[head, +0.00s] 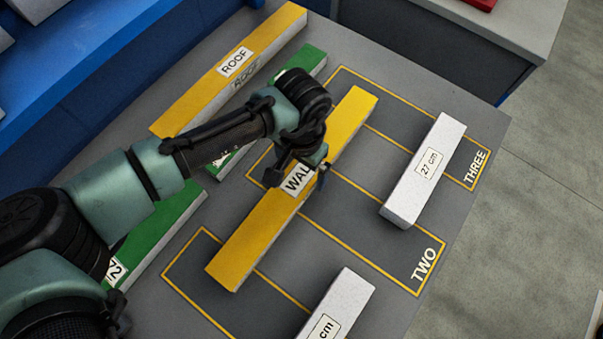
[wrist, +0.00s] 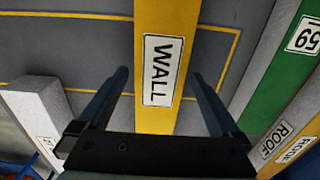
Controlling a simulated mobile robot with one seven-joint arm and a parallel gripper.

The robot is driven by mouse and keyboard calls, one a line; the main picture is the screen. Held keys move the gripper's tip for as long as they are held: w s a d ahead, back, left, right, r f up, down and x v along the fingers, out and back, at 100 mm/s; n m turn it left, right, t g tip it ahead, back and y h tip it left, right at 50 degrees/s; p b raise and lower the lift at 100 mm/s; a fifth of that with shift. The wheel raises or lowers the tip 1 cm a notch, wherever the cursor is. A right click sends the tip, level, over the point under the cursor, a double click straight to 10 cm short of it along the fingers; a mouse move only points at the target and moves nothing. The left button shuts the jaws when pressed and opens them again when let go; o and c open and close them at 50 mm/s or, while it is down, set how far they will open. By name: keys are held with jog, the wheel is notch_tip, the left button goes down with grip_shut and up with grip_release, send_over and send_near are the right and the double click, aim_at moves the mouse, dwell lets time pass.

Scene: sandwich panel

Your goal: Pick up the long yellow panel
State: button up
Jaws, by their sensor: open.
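A long yellow panel labelled WALL (head: 340,125) lies diagonally across the middle of the grey table. In the wrist view the same WALL panel (wrist: 157,118) runs between my fingers, its label centred. My gripper (head: 297,183) is open at the panel's middle, partly covering the label in the head view. In the wrist view my gripper (wrist: 160,76) has one finger on each side of the panel, with gaps visible. I cannot tell how far down the fingers reach. Another long yellow panel, labelled ROOF (head: 200,97), lies at the upper left.
Green panels (head: 170,225) lie left of the WALL panel, partly hidden by my arm. A white block labelled 27 cm (head: 436,150) stands to the right, and another white block (head: 345,300) is at the bottom. Yellow outlines mark the grey table (head: 345,45). A blue edge (head: 100,50) borders it.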

notch_tip(320, 180, down, 2)
jog(key=shift+f, duration=0.2)
jog(key=shift+r, duration=0.1)
jog(key=c, duration=1.5)
